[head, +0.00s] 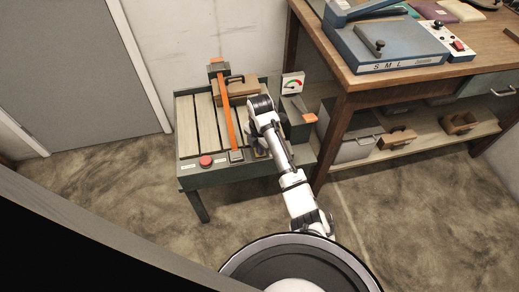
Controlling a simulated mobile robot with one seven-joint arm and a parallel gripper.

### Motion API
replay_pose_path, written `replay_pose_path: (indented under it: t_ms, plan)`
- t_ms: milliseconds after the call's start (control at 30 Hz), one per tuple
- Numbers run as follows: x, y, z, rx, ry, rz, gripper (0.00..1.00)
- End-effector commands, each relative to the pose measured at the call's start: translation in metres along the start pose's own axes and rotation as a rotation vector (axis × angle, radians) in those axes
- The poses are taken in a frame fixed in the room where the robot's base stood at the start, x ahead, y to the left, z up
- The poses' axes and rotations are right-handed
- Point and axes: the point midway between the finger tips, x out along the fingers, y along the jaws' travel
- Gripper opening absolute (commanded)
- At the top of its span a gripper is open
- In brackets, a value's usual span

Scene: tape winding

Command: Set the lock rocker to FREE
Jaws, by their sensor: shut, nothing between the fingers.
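I cannot make out a lock rocker or the word FREE at this size. My gripper (258,143) is shut and low over the right part of the green slatted table (192,178), largely hidden by my white and black arm. A small pale yellowish patch (262,153) shows beside it, mostly covered. A gauge (293,84) and an orange-ended lever (307,117) stand to the right of my wrist.
A red button (206,161) is on the table's front edge. A wooden workbench (345,88) stands close on the right, bearing a blue machine (385,45) and a panel with a red switch (458,45). The floor in front is clear.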

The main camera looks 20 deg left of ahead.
Motion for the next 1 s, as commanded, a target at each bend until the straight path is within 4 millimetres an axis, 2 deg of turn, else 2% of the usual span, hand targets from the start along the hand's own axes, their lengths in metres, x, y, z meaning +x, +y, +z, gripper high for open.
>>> replay_pose_path:
  t_ms: [267,1000]
  plan:
    - [0.001,0.0,0.0,0.001,0.001,-0.002,0.0]
    - [-0.059,0.0,0.0,0.0,0.0,-0.001,0.0]
